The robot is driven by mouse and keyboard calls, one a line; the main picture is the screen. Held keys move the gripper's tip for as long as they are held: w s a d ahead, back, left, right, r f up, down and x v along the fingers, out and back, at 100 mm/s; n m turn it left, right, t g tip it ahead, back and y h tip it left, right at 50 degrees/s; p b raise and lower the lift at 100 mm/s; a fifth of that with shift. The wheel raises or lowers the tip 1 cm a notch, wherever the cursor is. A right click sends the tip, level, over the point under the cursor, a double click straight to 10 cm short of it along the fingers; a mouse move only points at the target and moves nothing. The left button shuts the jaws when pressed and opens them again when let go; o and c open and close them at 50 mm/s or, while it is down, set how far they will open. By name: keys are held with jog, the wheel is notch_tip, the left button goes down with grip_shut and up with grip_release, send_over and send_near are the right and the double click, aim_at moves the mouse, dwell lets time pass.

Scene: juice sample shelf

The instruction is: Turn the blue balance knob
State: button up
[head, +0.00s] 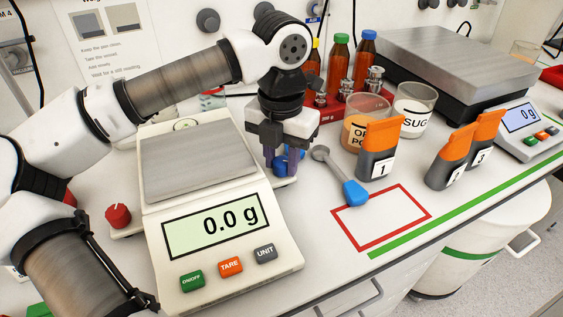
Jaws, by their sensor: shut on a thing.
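The balance (277,263) stands at the left centre with a bare steel pan (198,165). Its display (215,225) reads 0.0 g. The blue balance knob (280,164) sits on a small pale foot at the balance's right side. My gripper (284,158) points down there, shut on the blue knob. The fingers hide much of the knob, so its turn angle does not show. A red knob (118,215) sits on a similar foot at the balance's left side, apart from my gripper.
A scoop with a blue handle (356,193) lies just right of my gripper. Beakers labelled for powder (364,106) and sugar (413,108), several orange-topped pouches (381,148) and capped bottles (338,65) stand right and behind. A red-outlined area (420,200) is mostly clear.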

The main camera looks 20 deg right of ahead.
aim_at(282, 161)
jog(key=shift+m, duration=0.5)
jog(key=o, duration=0.7)
notch_tip(282, 161, up, 14)
jog(key=shift+f, duration=0.1)
dwell(0.7)
